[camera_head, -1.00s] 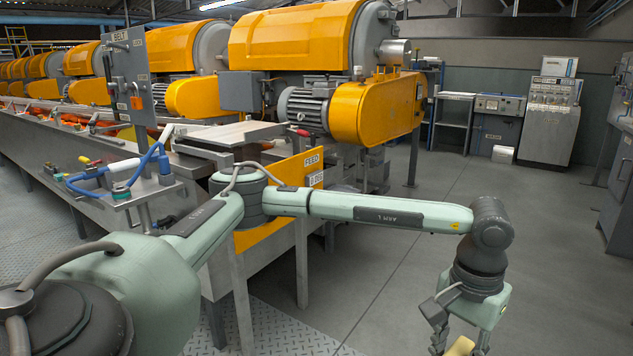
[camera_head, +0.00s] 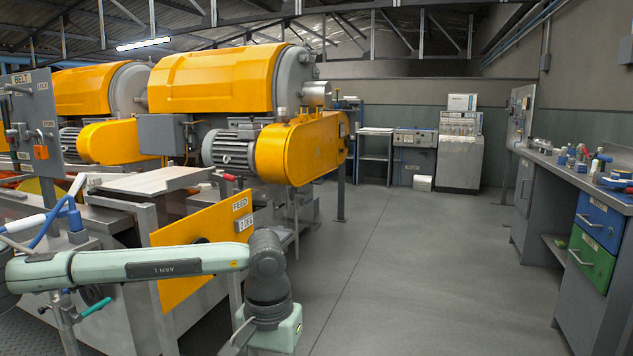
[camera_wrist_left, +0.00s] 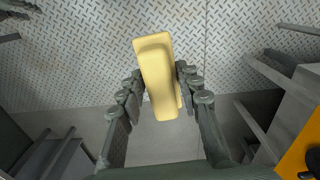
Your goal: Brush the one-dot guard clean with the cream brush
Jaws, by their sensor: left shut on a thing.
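My left gripper (camera_wrist_left: 160,73) shows in the left wrist view, shut on a cream block-like body that appears to be the cream brush (camera_wrist_left: 156,90). The brush sits between both fingers, clear of other things; its bristles cannot be made out. In the head view my left arm reaches in from the left, and its fingers are below the picture's edge. Orange guards show on the machines, a near one (camera_head: 300,150) and one farther left (camera_head: 112,143). I cannot make out dots on them, so I cannot tell which is the one-dot guard. My right gripper is not in view.
A steel feed table with an orange FEED panel (camera_head: 203,248) stands close by my left arm. A workbench (camera_head: 577,172) with blue and green drawers stands at the right. Grey cabinets (camera_head: 459,150) are at the back. The floor (camera_head: 400,260) between is clear.

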